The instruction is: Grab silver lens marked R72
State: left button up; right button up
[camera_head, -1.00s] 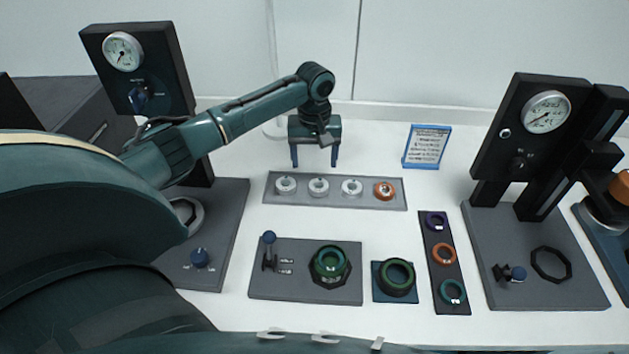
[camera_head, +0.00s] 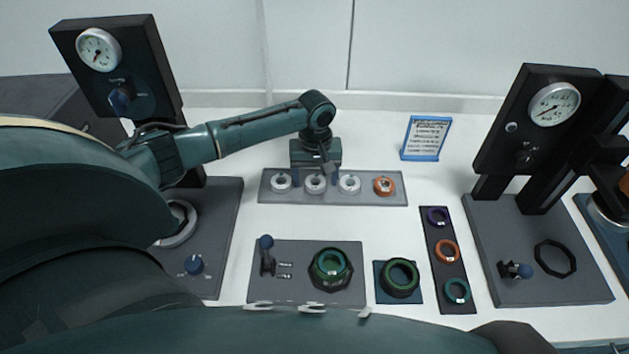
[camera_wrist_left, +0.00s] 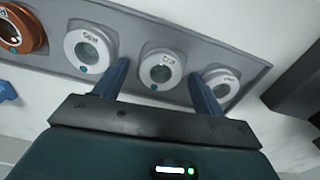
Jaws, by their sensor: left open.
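Three silver ring lenses, a left one (camera_head: 280,184), a middle one (camera_head: 315,184) and a right one (camera_head: 349,184), sit in a row on a grey rack. Their labels are too small to read surely, so I cannot tell which is R72. My left gripper (camera_head: 315,174) is open over the rack, its fingers on either side of the middle silver lens. In the left wrist view the open fingers (camera_wrist_left: 158,73) flank the middle lens (camera_wrist_left: 162,68), with one silver lens outside each finger. I cannot tell whether the fingers touch anything. My right gripper is not in view.
An orange ring lens (camera_head: 384,186) ends the rack (camera_head: 398,197). A blue-framed sign (camera_head: 427,138) stands behind. In front are a plate with a green ring (camera_head: 331,267), another green ring (camera_head: 400,277) and a strip of coloured rings (camera_head: 446,252). Gauge stations (camera_head: 535,120) flank the table.

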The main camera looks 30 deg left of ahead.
pick_arm(q)
jog(key=shift+c, duration=0.2)
jog(key=c, duration=1)
